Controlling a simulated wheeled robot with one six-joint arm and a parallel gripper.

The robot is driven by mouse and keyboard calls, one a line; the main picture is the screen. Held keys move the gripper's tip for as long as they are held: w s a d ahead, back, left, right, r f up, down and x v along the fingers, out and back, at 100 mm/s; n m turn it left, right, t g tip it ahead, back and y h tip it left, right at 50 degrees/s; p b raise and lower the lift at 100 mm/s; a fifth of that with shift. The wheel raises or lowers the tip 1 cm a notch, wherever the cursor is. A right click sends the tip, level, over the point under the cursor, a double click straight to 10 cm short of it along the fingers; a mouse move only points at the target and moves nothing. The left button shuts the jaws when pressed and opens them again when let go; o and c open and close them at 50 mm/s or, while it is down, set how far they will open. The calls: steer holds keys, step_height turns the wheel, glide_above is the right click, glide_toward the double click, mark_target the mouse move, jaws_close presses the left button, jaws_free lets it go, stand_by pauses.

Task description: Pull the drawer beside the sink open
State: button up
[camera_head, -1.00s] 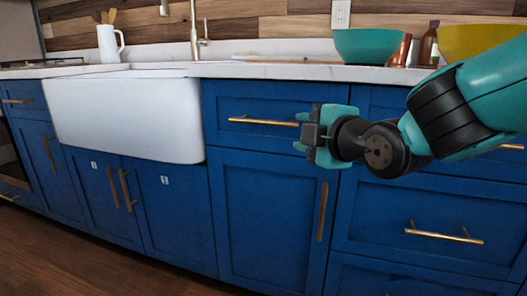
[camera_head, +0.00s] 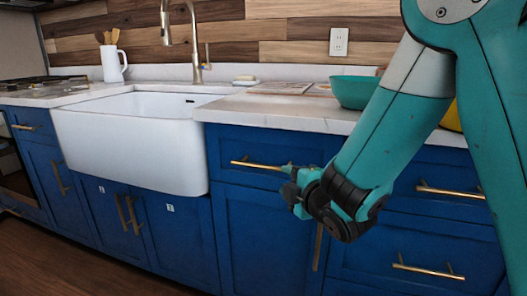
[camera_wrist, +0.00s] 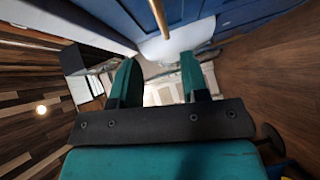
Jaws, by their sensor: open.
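The drawer (camera_head: 230,149) beside the sink is blue and looks shut, its front flush with the cabinet. Its gold bar handle (camera_head: 256,164) runs across it, and the right end is partly hidden by my gripper. The white apron sink (camera_head: 130,145) is to the drawer's left. My gripper (camera_head: 288,181) is at the handle's right end in the head view; contact cannot be told. In the wrist view, the two teal fingers of my gripper (camera_wrist: 158,62) are apart with nothing between them. The gold handle (camera_wrist: 158,15) lies above the fingertips there, along the blue front.
A cabinet door with a vertical handle (camera_head: 318,247) is below the drawer. More drawers with gold handles (camera_head: 428,271) are to the right. The counter (camera_head: 225,107) holds a teal bowl (camera_head: 352,92) and a white pitcher (camera_head: 112,65). Wooden floor (camera_head: 40,262) is clear at lower left.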

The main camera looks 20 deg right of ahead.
mark_target(265, 168)
steer(key=shift+y, duration=0.3)
steer(key=p+x, duration=0.3)
steer(key=p, duration=0.1)
steer(key=p+x, duration=0.3)
steer(key=p, duration=0.1)
steer(key=p+x, duration=0.4)
steer(key=p, duration=0.1)
steer(key=shift+a+r, duration=0.2)
steer(key=shift+r, duration=0.2)
steer(key=shift+w+a+f+p, duration=0.1)
steer(key=shift+w+f+p, duration=0.15)
steer(key=shift+w+p, duration=0.55)
steer(key=shift+w+f+p, duration=0.1)
steer(key=shift+f+p, duration=0.2)
steer(key=shift+p, duration=0.35)
steer(key=shift+a, duration=0.1)
jaws_close()
